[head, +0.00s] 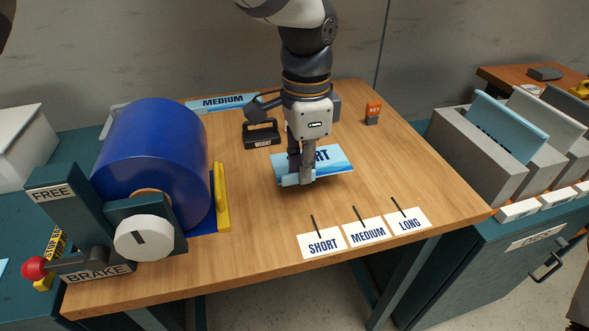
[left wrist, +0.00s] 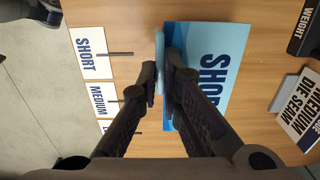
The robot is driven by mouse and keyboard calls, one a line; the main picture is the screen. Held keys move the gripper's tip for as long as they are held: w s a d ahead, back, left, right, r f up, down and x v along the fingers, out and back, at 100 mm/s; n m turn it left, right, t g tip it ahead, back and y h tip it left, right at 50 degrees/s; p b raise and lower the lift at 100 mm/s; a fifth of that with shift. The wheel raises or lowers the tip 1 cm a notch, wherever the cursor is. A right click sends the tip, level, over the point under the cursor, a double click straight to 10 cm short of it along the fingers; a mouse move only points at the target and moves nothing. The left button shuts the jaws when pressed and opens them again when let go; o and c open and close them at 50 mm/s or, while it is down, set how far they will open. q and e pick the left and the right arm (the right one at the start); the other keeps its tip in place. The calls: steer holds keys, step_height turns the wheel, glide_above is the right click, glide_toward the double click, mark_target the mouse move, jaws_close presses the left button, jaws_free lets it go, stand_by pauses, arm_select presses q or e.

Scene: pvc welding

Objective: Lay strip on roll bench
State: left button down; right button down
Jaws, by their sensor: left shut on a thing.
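A light blue strip marked SHORT (head: 335,160) lies at or just above the middle of the wooden roll bench (head: 255,215); I cannot tell whether it touches the wood. It also shows in the left wrist view (left wrist: 208,50), with a paler raised edge (left wrist: 159,50) along its side. My left gripper (head: 301,180) points down and is shut on the strip at this pale edge; the fingers (left wrist: 160,92) hide part of it. A blue strip marked MEDIUM (head: 225,102) lies at the back of the bench.
A blue roll (head: 150,165) with a brake lever (head: 80,262) stands at the left. SHORT (head: 322,243), MEDIUM (head: 366,232) and LONG (head: 409,222) labels lie along the front edge. Grey holders (head: 465,150) stand right.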

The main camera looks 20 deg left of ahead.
mark_target(302, 201)
arm_select(q)
step_height(302, 201, down, 5)
steer(key=shift+r, duration=0.1)
arm_select(e)
steer(key=shift+s+f, duration=0.2)
arm_select(q)
steer(key=shift+f, duration=0.2)
steer(key=c, duration=1.8)
jaws_free()
step_height(302, 201, up, 12)
steer(key=shift+r, duration=0.15)
arm_select(e)
steer(key=shift+w+r, duration=0.5)
steer(key=shift+w, duration=0.05)
